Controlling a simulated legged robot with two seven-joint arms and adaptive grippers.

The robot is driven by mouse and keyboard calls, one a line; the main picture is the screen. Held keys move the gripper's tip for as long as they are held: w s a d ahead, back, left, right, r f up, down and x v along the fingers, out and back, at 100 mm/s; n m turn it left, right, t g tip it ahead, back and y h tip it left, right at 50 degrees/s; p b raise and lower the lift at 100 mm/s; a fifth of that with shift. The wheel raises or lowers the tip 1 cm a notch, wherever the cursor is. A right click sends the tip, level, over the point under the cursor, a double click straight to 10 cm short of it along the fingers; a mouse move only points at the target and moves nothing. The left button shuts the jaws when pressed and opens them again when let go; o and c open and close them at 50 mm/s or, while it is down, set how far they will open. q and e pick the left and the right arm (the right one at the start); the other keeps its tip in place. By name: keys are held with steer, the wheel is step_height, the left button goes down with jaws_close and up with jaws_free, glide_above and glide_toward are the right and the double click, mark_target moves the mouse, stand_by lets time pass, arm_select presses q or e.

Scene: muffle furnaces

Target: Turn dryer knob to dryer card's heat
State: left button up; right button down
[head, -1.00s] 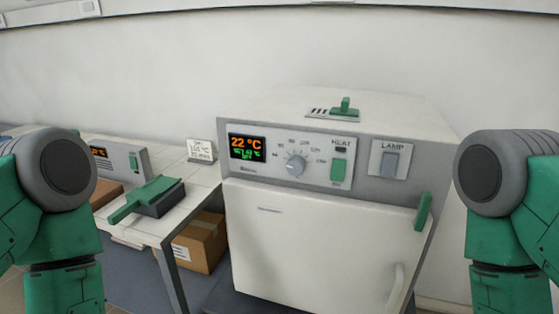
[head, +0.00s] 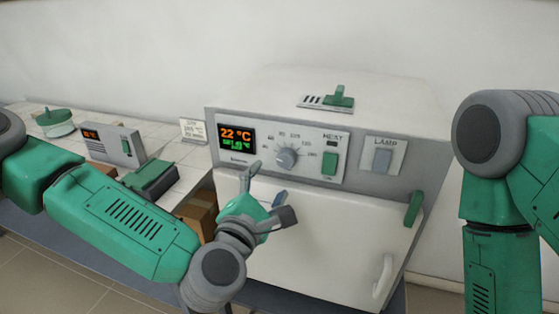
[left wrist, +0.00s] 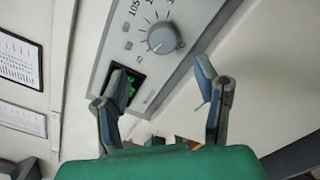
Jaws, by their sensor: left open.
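The dryer (head: 320,230) is a white box with a grey control panel. Its round grey knob (head: 286,158) sits in a printed temperature dial, right of a display (head: 237,139) reading 22 °C in orange. The knob also shows in the left wrist view (left wrist: 163,38), with a pointer mark on it. A small white card (head: 194,130) stands on the bench left of the dryer; its print is too small to read surely. My left gripper (head: 263,184) is open and empty, below and left of the knob, apart from it. Its fingers spread in the left wrist view (left wrist: 163,98). My right gripper is out of view.
A green HEAT switch (head: 330,163) and a LAMP switch (head: 382,160) are right of the knob. A green lever (head: 414,208) and a white handle (head: 384,277) are on the dryer's front. A smaller grey device (head: 113,146) stands on the left bench.

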mark_target(285, 162)
arm_select(q)
steer(key=w+d, duration=0.1)
steer(key=w, duration=0.1)
steer(key=w+d, duration=0.1)
steer(key=w, duration=0.1)
steer(key=w+d, duration=0.1)
steer(key=w, duration=0.1)
steer(key=shift+d+p, duration=0.35)
steer(key=shift+d, duration=0.05)
steer(key=shift+w, duration=0.3)
steer(key=shift+w+a, duration=0.1)
steer(key=shift+w, duration=0.15)
steer(key=shift+a, duration=0.45)
steer(key=shift+d, duration=0.1)
steer(key=c, duration=0.9)
steer(key=shift+d+r, duration=0.1)
steer(key=shift+d, duration=0.1)
steer(key=shift+c, duration=1.2)
